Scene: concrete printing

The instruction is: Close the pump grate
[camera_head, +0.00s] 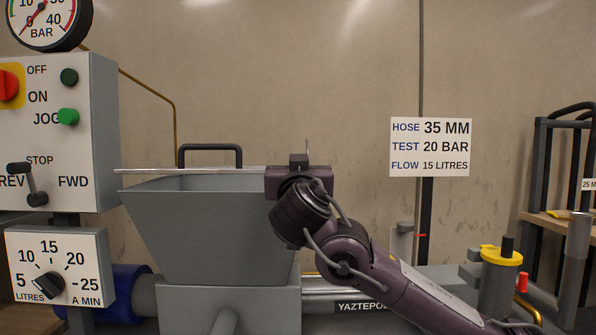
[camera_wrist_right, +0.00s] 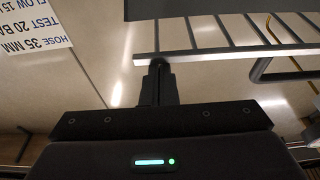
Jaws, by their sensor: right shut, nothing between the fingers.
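The pump grate (camera_head: 190,170) shows almost edge-on in the head view, as a thin pale strip above the rim of the grey hopper (camera_head: 205,235). A dark handle (camera_head: 210,147) rises behind the strip. In the wrist view the grate's pale edge rail and bars (camera_wrist_right: 220,53) cross the top, with wall visible between the bars. My right gripper (camera_head: 299,160) is at the grate's right end, shut and empty. Its fingertips (camera_wrist_right: 157,66) overlap the edge rail in the wrist view; I cannot tell whether they touch. My left gripper is not in view.
A control box (camera_head: 85,130) with switches and a gauge (camera_head: 48,20) stand left of the hopper. A flow dial box (camera_head: 60,270) is below. A yellow-topped post (camera_head: 500,257) and a shelf (camera_head: 555,170) stand right. Wall above the hopper is clear.

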